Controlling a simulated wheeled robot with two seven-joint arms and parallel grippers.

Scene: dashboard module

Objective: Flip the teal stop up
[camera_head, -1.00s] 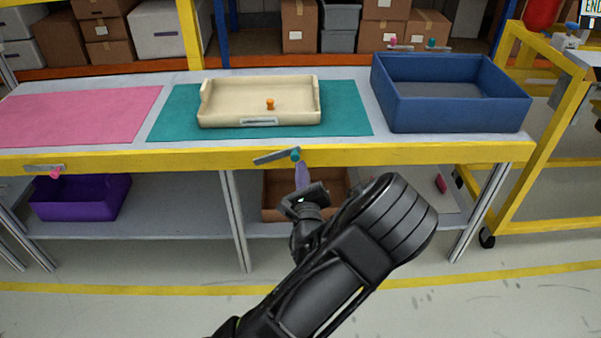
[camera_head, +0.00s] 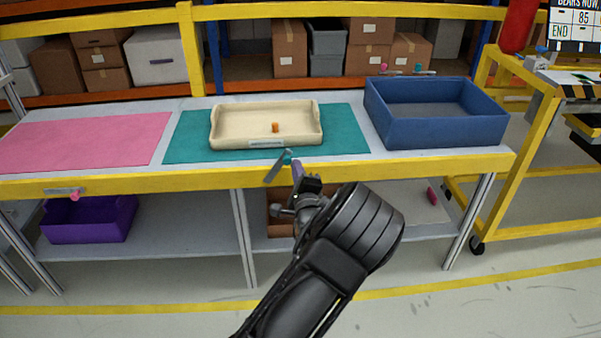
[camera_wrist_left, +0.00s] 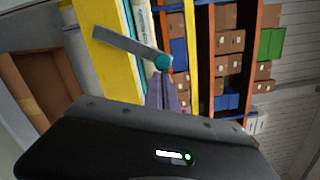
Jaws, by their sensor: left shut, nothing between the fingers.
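The teal stop is a grey bar (camera_head: 275,171) with a teal knob (camera_head: 287,160) at its upper right end, on the table's yellow front edge below the teal mat. The bar is steeply tilted, its left end low. In the left wrist view, the bar (camera_wrist_left: 122,43) slopes down to the teal knob (camera_wrist_left: 162,63). My left gripper (camera_head: 297,167) has purple fingers, shut and empty, close beside and just below the knob. The fingertips (camera_wrist_left: 163,82) show right under the knob in the left wrist view; contact is unclear. My right gripper is out of view.
A cream tray (camera_head: 232,135) with an orange peg (camera_head: 275,127) sits on the teal mat (camera_head: 345,140). A blue bin (camera_head: 435,132) stands right, a pink mat (camera_head: 80,140) left. A pink stop (camera_head: 74,194) is on the front edge. A purple bin (camera_head: 90,220) sits on the lower shelf.

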